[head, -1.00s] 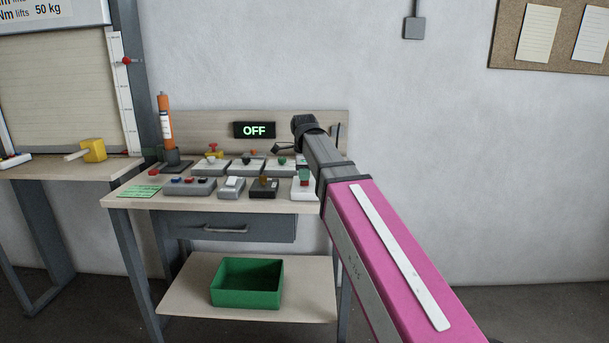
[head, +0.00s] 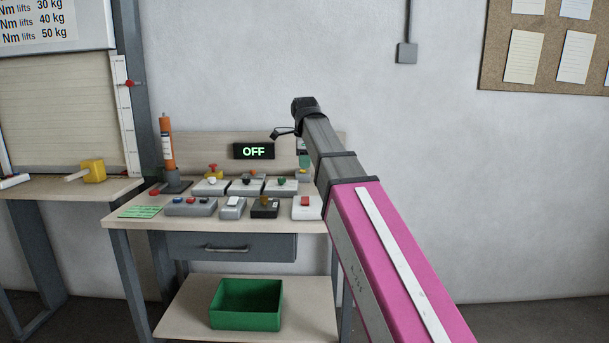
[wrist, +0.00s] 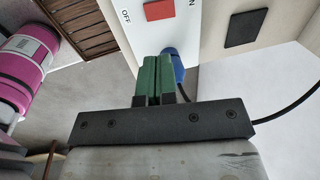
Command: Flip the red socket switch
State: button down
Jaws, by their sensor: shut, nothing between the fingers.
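The red socket switch (head: 305,201) is a red rocker on a white box at the right front of the workbench. In the wrist view its red rocker (wrist: 158,10) sits at the top edge, between OFF and ON labels on the white face. The rocker's tilt is unclear. The display (head: 254,151) reads OFF.
Several other switch boxes (head: 190,206) stand left of the white box, with a black one (head: 264,207) nearby. A blue plug (wrist: 176,65) is close beside my fingers in the wrist view. A black cable (wrist: 286,101) runs at right. A green bin (head: 246,304) is on the lower shelf.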

aim_at(305, 197)
jog(key=shift+s+r, duration=0.15)
jog(key=shift+r, duration=0.7)
jog(key=shift+w, duration=0.2)
jog(key=shift+w, duration=0.5)
jog(key=shift+f, duration=0.1)
jog(key=f, duration=0.4)
jog(key=w+f, duration=0.1)
jog(key=f, duration=0.4)
jog(key=w+f, duration=0.1)
jog(key=f, duration=0.3)
jog(key=shift+w+f, duration=0.2)
jog(key=shift+f, duration=0.15)
